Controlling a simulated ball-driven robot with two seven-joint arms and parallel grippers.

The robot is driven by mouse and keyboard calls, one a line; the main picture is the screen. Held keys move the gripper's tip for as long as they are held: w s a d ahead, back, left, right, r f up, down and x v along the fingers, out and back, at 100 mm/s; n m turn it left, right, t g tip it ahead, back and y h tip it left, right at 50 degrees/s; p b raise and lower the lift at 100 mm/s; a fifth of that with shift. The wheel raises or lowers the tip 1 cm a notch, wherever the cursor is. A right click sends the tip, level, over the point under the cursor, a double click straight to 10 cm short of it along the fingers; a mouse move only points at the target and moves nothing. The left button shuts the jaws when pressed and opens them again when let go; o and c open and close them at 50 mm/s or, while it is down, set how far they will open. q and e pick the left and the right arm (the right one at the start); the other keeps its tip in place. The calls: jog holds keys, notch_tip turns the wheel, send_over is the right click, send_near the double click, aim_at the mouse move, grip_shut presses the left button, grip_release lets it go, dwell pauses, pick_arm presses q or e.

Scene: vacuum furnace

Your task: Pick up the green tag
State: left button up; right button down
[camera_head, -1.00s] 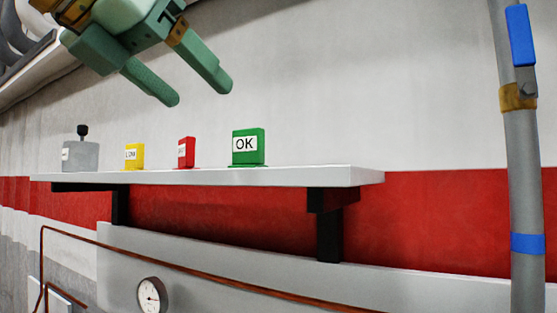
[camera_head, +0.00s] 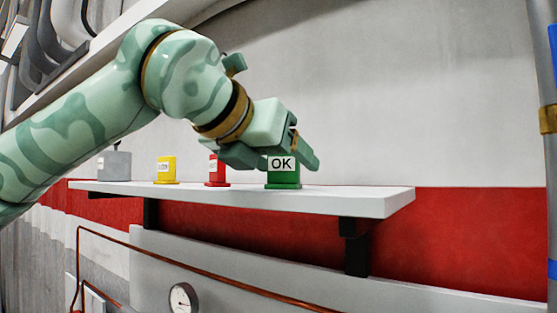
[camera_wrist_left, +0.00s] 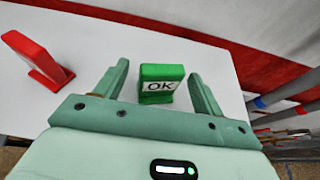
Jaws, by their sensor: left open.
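The green tag (camera_head: 284,178), with a white OK label, stands upright on the white shelf (camera_head: 340,203), near its right end. My left gripper (camera_head: 281,160) is at the tag, its fingers partly covering the tag's top in the head view. In the left wrist view the green tag (camera_wrist_left: 161,84) stands between the two open fingers of my left gripper (camera_wrist_left: 158,85), with visible gaps on both sides. The fingers do not appear to touch it. My right gripper is not in view.
A red tag (camera_head: 216,176) stands just left of the green one; it also shows in the left wrist view (camera_wrist_left: 36,58). Further left are a yellow tag (camera_head: 166,170) and a grey block (camera_head: 114,165). The shelf is clear to the right of the green tag.

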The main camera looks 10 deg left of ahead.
pick_arm(q)
jog(key=shift+x, duration=1.15)
jog(key=shift+a+r, duration=0.1)
jog(key=shift+s, duration=0.2)
jog(key=c, duration=0.4)
jog(key=shift+w, duration=0.1)
jog(key=c, duration=0.6)
